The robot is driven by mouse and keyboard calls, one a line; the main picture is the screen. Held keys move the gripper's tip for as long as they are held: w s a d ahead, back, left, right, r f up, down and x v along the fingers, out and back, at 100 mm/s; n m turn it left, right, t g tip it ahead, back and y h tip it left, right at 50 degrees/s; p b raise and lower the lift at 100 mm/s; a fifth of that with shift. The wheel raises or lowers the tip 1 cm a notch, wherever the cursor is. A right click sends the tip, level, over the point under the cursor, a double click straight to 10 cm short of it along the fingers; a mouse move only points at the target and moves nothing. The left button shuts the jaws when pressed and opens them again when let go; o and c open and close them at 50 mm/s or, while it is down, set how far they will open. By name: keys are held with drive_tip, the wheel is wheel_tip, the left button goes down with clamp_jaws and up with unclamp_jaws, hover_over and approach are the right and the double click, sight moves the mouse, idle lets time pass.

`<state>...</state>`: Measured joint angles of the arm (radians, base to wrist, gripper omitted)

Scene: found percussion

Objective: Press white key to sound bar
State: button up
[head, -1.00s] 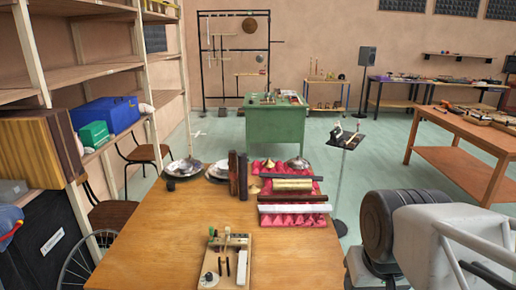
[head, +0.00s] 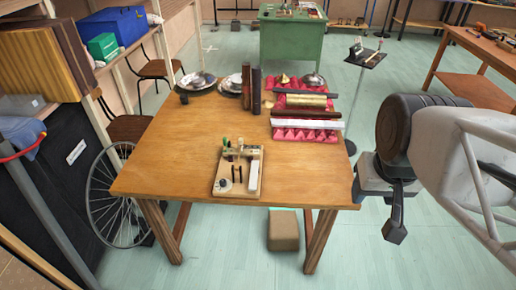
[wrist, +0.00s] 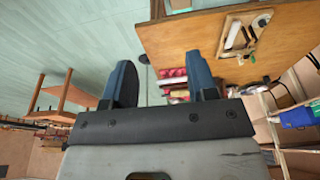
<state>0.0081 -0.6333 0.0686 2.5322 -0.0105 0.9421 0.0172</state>
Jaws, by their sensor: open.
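The white key (head: 254,175) lies along the right side of a small wooden board (head: 225,190) near the front edge of the table. Dark pieces and small green and pale knobs sit on the same board. The white key also shows in the wrist view (wrist: 233,36), far from my fingers. Long bars, one white (head: 306,124) and one brass-coloured (head: 305,101), lie across pink padding; I cannot tell which bar belongs to the key. My gripper (wrist: 161,64) is open and empty, its two blue-grey fingers apart and touching nothing. It is off the table's right side.
The wooden table (head: 170,160) has bare room left and right of the board. Dark upright blocks (head: 257,90) and metal lids (head: 197,80) stand at its back. A stand (head: 367,57) is behind right. A brown box (head: 284,230) sits on the floor under the front edge.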

drive_tip(key=shift+w, duration=0.1)
drive_tip(key=c, duration=0.5)
drive_tip(key=shift+w+a, duration=0.25)
drive_tip(key=shift+w, duration=0.3)
clamp_jaws()
drive_tip(key=w+a+f, duration=0.8)
drive_tip(key=w+a, duration=0.4)
drive_tip(key=w+a+f, duration=0.9)
drive_tip(key=w+a, duration=0.2)
drive_tip(key=a, duration=0.1)
drive_tip(key=shift+w+a+t, duration=0.2)
drive_tip(key=shift+w+t, duration=0.2)
